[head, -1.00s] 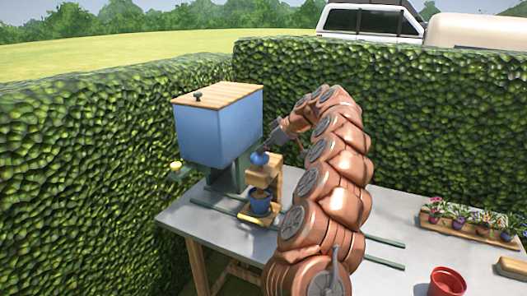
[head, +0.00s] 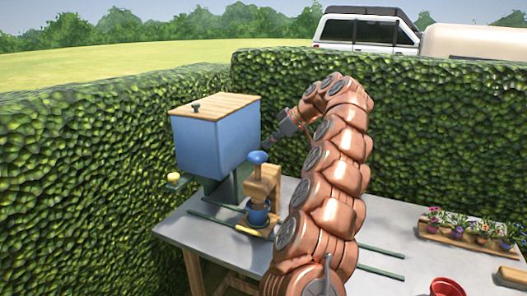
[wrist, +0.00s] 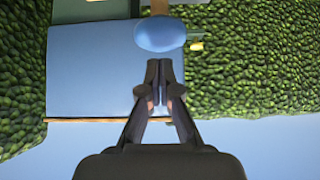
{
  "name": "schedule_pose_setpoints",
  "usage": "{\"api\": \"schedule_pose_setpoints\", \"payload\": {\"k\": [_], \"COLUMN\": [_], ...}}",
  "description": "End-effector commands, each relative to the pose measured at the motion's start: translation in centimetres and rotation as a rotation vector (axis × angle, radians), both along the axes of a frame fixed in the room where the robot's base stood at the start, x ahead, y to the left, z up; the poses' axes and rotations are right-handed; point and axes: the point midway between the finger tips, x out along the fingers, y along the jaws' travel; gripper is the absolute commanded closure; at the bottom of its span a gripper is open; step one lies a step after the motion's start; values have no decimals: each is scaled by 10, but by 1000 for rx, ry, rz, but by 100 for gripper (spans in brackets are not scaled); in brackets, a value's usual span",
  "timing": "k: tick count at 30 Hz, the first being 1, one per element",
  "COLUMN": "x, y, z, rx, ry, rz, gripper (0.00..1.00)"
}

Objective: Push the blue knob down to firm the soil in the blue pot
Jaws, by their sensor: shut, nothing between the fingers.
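The blue knob (head: 258,157) tops the wooden press (head: 266,182), with a short stem showing beneath it. The blue pot (head: 258,215) sits under the press; its soil is hard to make out. My gripper (head: 268,144) is shut and empty, just above and right of the knob in the head view. In the wrist view my gripper (wrist: 158,68) has its fingertips together, just below the round blue knob (wrist: 160,35) in the picture. A small gap shows between tips and knob there. The pot is not visible in the wrist view.
A blue hopper (head: 212,140) with a wooden lid stands close behind the press. Green rails run along the grey table (head: 215,238). A flower tray (head: 468,235) and a red pot (head: 447,287) are at the right. Hedges enclose the table.

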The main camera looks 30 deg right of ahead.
Motion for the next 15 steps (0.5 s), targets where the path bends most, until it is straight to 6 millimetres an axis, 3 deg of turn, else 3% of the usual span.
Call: {"api": "schedule_pose_setpoints", "payload": {"k": [15], "x": [-32], "y": [-20], "z": [39], "rx": [-1], "ry": [-4], "rz": [-1], "gripper": [100]}}
